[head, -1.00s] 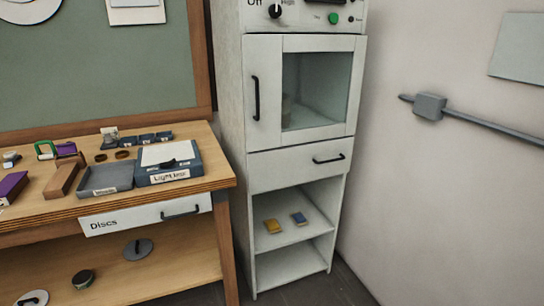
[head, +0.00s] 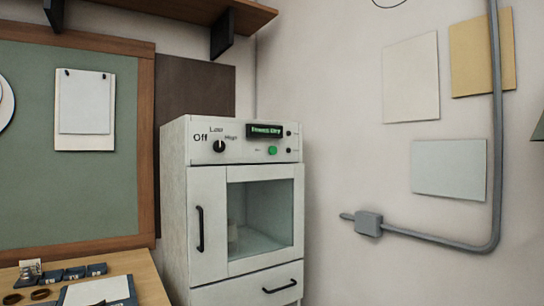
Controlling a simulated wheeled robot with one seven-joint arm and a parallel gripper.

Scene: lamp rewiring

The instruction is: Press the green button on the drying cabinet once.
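The drying cabinet (head: 206,275) is white and stands against the wall, left of the middle of the head view. Its green button (head: 272,150) is on the top front panel, below a small dark display (head: 265,131) with green lettering too small to read surely. A black knob (head: 219,146) sits left of it, among the marks Off, Low and High. The glass door (head: 262,216) is shut, and a pale object shows dimly behind it. My gripper is not in view.
The wooden bench (head: 148,285) is at the lower left, with small blocks and dark rings on it. A wooden shelf (head: 180,8) hangs above. A grey conduit (head: 430,240) with a box runs along the right wall. The space before the cabinet looks clear.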

